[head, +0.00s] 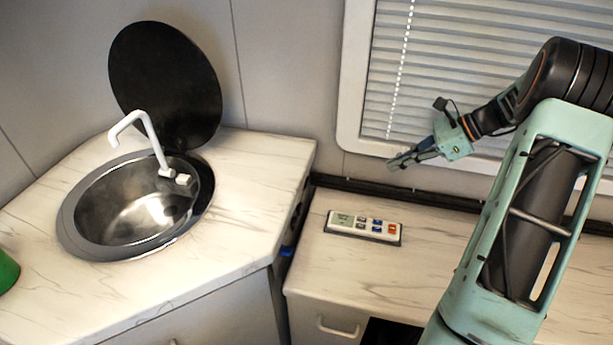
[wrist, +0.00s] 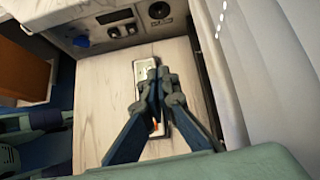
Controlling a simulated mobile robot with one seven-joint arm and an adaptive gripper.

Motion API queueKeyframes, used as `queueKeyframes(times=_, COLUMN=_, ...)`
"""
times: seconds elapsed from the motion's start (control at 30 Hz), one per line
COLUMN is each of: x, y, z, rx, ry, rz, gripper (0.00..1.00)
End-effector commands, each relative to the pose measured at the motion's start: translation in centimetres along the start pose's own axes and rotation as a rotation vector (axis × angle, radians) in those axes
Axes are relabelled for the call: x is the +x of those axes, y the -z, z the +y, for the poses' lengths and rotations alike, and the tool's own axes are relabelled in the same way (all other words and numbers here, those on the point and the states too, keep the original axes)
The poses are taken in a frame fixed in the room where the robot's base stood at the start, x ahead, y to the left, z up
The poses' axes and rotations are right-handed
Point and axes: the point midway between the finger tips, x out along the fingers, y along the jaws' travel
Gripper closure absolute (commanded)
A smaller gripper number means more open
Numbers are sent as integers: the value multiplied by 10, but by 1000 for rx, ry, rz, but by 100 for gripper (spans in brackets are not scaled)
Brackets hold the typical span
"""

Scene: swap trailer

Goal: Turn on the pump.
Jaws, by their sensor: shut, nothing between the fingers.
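I cannot tell for sure which control is the pump's. A white and grey remote-like control (head: 363,227) with a small display and several coloured buttons lies flat on the right counter. It also shows in the wrist view (wrist: 139,72), partly hidden behind my fingers. My gripper (head: 390,164) is shut and empty, above the back of that counter near the window, apart from the control. In the wrist view my gripper (wrist: 159,70) points down over it. A round steel sink (head: 140,212) with a white tap (head: 148,140) and small white piece at its base is on the left.
The sink's black round lid (head: 165,85) stands open. In the wrist view a dark panel (wrist: 117,16) and round fittings (wrist: 159,10) are on the cabinet side, with a blue item (wrist: 82,42) below. A window blind (head: 450,60) is behind my arm. The counter around the control is clear.

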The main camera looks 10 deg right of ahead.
Motion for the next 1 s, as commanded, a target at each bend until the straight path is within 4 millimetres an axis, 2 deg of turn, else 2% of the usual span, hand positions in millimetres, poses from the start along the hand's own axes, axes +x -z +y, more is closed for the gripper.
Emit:
queueKeyframes(times=0.1, x=-11, y=2, z=-4, rx=40, ry=19, rz=-69, gripper=100)
queueKeyframes(times=0.23, x=-16, y=1, z=-6, rx=58, ry=26, rz=-102, gripper=100)
queueKeyframes(times=0.63, x=-15, y=1, z=-6, rx=59, ry=26, rz=-106, gripper=100)
queueKeyframes(times=0.77, x=-3, y=-1, z=-6, rx=58, ry=24, rz=-107, gripper=100)
queueKeyframes(times=1.0, x=44, y=-6, z=-7, rx=58, ry=22, rz=-106, gripper=100)
